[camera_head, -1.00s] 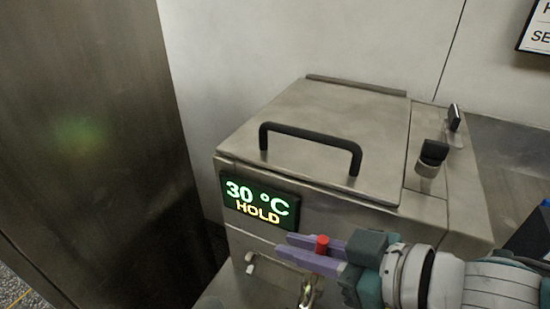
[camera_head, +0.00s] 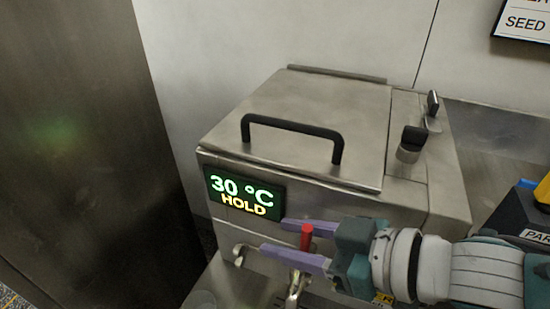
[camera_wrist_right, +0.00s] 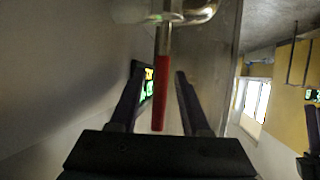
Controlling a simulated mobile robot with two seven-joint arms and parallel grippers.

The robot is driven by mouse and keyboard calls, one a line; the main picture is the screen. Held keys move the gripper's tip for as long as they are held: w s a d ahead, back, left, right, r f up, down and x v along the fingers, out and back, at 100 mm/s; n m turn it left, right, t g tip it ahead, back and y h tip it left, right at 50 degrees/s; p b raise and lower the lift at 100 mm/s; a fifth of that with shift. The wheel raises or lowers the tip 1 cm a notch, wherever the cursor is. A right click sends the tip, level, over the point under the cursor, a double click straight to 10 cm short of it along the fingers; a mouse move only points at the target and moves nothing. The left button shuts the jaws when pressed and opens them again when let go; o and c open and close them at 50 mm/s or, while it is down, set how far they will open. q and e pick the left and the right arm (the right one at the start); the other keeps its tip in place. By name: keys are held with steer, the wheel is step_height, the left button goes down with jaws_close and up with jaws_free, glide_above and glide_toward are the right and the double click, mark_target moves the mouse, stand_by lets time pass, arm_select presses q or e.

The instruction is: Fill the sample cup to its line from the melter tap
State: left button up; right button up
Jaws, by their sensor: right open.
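The melter (camera_head: 320,195) is a steel box with a lidded top and a lit display reading 30 °C HOLD. Its tap (camera_head: 296,287) is on the front, with an upright red lever (camera_head: 307,236). My right gripper (camera_head: 274,235) is open, its purple fingers on either side of the lever. In the right wrist view the red lever (camera_wrist_right: 163,85) stands between the open fingers (camera_wrist_right: 158,75), with gaps visible on both sides. My left gripper is out of view.
A black handle (camera_head: 292,128) crosses the melter lid (camera_head: 310,105). A curved metal piece (camera_head: 239,254) juts from the front, left of the tap. A dark steel panel (camera_head: 85,150) stands at left. A black and yellow object (camera_head: 520,220) is at right.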

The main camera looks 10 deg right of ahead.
steer(key=p+v, duration=0.1)
steer(key=v, duration=0.8)
